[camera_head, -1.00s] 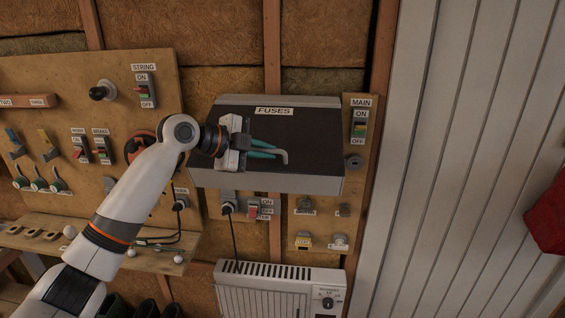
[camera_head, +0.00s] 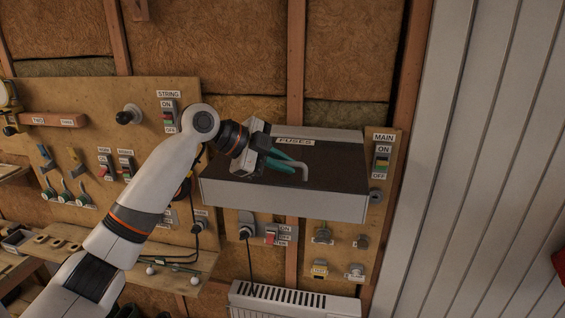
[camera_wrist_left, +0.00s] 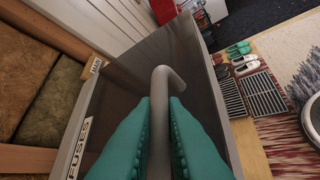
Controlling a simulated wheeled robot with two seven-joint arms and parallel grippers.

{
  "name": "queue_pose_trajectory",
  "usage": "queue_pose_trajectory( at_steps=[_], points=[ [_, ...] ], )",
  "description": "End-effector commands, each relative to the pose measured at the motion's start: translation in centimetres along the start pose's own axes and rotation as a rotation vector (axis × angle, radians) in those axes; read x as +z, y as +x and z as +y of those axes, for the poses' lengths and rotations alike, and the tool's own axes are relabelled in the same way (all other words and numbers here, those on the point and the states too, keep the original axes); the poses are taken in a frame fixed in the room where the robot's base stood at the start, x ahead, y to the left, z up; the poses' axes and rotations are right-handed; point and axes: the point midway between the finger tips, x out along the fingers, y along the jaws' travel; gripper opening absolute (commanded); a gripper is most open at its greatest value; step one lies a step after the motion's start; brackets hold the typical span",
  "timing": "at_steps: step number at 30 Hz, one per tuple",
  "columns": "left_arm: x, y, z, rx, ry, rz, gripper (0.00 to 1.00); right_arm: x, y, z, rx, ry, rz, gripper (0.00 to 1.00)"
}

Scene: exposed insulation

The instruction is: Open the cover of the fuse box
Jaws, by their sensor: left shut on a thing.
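The fuse box cover (camera_head: 335,172) is a dark panel labelled FUSES with a pale lower edge, in the middle of the head view. It looks tilted outward at the bottom; the box interior is hidden. Its grey bar handle (camera_head: 303,172) also shows in the wrist view (camera_wrist_left: 161,85). My left gripper (camera_head: 289,162) is shut on this handle, with its green fingers on both sides of the bar in the wrist view (camera_wrist_left: 160,125). The dark panel (camera_wrist_left: 122,70) lies behind the fingers there. My right gripper is not in view.
The MAIN switch panel (camera_head: 383,160) is right of the box. A white heater (camera_head: 295,300) stands below. A corrugated white wall (camera_head: 490,150) is at the right.

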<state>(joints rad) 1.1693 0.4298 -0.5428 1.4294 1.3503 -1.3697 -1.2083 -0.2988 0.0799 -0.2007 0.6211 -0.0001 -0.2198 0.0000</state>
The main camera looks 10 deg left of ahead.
Motion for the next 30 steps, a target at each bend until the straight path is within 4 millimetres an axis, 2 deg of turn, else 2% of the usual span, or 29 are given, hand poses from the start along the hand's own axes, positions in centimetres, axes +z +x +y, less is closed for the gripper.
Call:
queue_pose_trajectory(
  at_steps=[2,3,6,17,20,30],
  points=[
    [-0.1,0.0,0.1,0.004,-0.002,0.001,0.00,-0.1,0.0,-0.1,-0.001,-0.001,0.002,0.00],
    [-0.1,0.0,0.1,0.004,-0.002,0.001,0.16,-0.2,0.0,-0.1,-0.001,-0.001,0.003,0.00],
    [-0.1,0.0,0.1,0.003,-0.001,0.002,0.32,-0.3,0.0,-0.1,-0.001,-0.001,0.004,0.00],
    [-0.2,-0.5,0.0,0.002,0.001,0.003,0.33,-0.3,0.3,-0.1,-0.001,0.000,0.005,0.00],
    [-0.3,-1.6,-0.1,0.004,0.001,0.003,0.33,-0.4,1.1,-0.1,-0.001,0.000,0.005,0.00],
    [-0.3,-8.7,-0.1,0.004,0.000,0.003,0.33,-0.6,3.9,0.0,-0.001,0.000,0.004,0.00]
  ],
)
